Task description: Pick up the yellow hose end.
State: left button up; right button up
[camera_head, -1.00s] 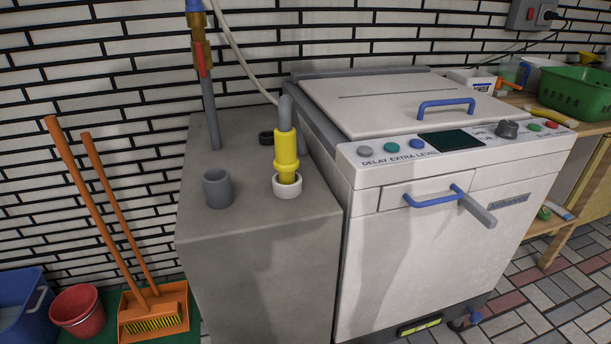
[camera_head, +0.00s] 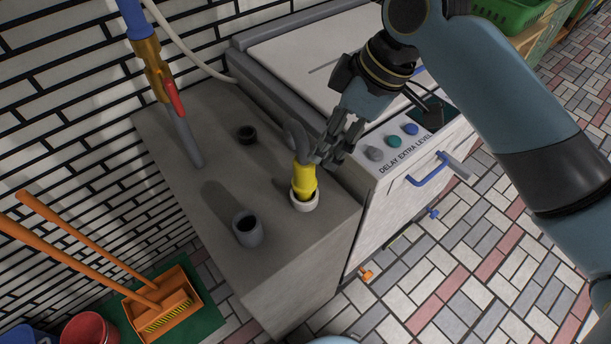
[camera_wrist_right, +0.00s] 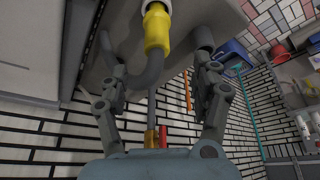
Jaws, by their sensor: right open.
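The yellow hose end (camera_head: 304,180) stands upright in a white ring (camera_head: 304,202) on top of the grey block (camera_head: 215,160). A grey bent hose (camera_head: 297,139) comes out of its top. My right gripper (camera_head: 326,151) is open beside the upper part of the hose end, on its right in the head view. In the right wrist view, the yellow hose end (camera_wrist_right: 157,30) lies between and beyond the spread fingers of the gripper (camera_wrist_right: 161,68). I cannot tell whether a finger touches it. My left gripper is not in view.
A grey cup-like socket (camera_head: 247,228) and a black ring (camera_head: 246,134) are on the same block. A pipe with a red-handled valve (camera_head: 170,95) rises at the back left. The white machine (camera_head: 400,185) stands close on the right, under my right arm. Brooms (camera_head: 95,255) lean at left.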

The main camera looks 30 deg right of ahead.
aim_at(304, 165)
jog(key=x, duration=0.5)
jog(key=shift+w+a+r, duration=0.15)
jog(key=shift+w+a, duration=0.1)
jog(key=shift+w, duration=0.1)
jog(key=x, duration=0.5)
jog(key=shift+w+d+f, duration=0.1)
jog(key=shift+w+f, duration=0.1)
jog(key=shift+f, duration=0.2)
grip_shut()
